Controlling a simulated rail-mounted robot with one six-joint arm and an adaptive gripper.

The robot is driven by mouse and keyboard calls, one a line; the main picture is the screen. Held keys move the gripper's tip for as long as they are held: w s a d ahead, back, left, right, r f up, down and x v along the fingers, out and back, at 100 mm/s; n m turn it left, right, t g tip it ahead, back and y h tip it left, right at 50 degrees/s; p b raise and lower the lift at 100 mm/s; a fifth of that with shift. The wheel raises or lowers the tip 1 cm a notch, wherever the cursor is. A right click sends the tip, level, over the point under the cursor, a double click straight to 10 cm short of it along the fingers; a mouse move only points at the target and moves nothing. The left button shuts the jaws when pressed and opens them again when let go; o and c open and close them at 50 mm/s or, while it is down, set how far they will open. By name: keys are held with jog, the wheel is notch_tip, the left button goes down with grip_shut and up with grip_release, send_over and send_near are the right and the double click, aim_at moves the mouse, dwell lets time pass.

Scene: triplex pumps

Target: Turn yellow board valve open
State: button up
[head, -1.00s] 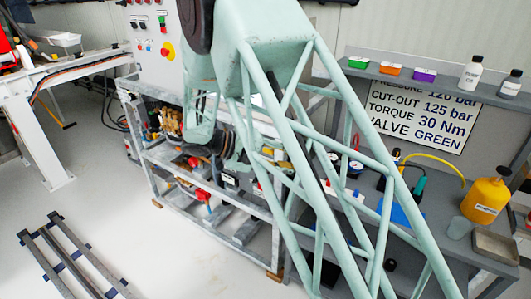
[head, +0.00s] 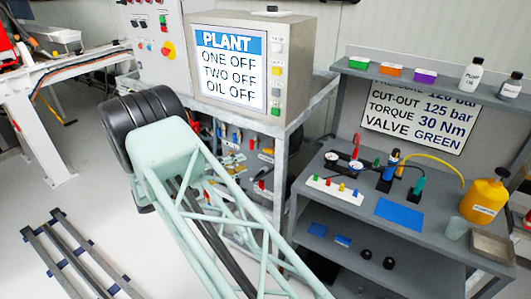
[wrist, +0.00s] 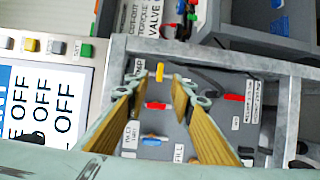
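In the wrist view, my gripper (wrist: 162,85) is open, with its two fingers spread over a grey valve board (wrist: 176,128). The yellow valve handle (wrist: 160,72) shows between and just beyond the fingertips, apart from both. A red handle (wrist: 156,105) and a blue handle (wrist: 152,141) lie in line with it, nearer the wrist, also between the fingers. The yellow handle looks upright in this view; the red and blue ones lie crosswise. In the head view, my arm hides the gripper and part of the board under the plant screen.
The plant screen (head: 229,65) stands on a grey frame (head: 282,168) above the board. Another red handle (wrist: 253,87) sits right of my fingers. A bench (head: 440,235) at right holds a blue mat (head: 400,214) and a yellow bottle (head: 485,200). Floor at left is open beside a rack (head: 60,255).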

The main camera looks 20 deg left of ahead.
aim_at(267, 152)
jog(key=shift+s+a+f+t, duration=0.15)
jog(key=shift+a, duration=0.25)
jog(key=shift+s+a+f+t, duration=0.1)
jog(key=shift+a+f+t, duration=0.05)
jog(key=shift+a, duration=0.25)
jog(key=shift+b+x, duration=0.8)
jog(key=shift+x, duration=6.05)
jog(key=shift+w+f, duration=0.15)
grip_shut()
